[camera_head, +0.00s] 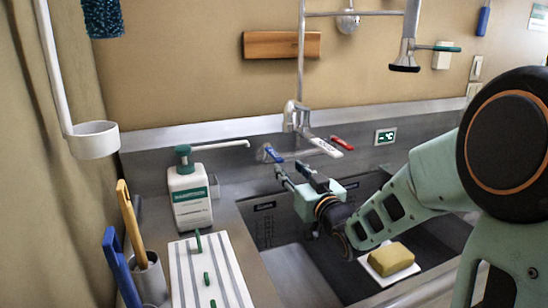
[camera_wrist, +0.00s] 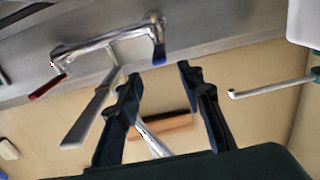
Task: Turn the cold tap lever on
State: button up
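The tap (camera_head: 296,117) is chrome and mounted at the back wall above the sink. Its blue cold lever (camera_head: 272,155) is on the left and its red lever (camera_head: 342,142) on the right, with a pale spout or lever (camera_head: 325,147) between them. My gripper (camera_head: 290,171) is open and empty, just in front of and below the blue lever. In the wrist view, the two dark fingers (camera_wrist: 160,75) are spread apart. The blue lever (camera_wrist: 159,53) shows just beyond the gap between the fingertips. I cannot tell whether they touch it.
A soap bottle (camera_head: 190,198) stands left of the sink, its long spout (camera_head: 222,145) reaching toward the tap. A yellow sponge (camera_head: 390,259) lies at the right. A striped white board (camera_head: 208,270) and a tool holder (camera_head: 149,279) are at front left. A spray head (camera_head: 405,58) hangs above.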

aim_at(276, 156)
jog(key=x, duration=1)
grip_shut()
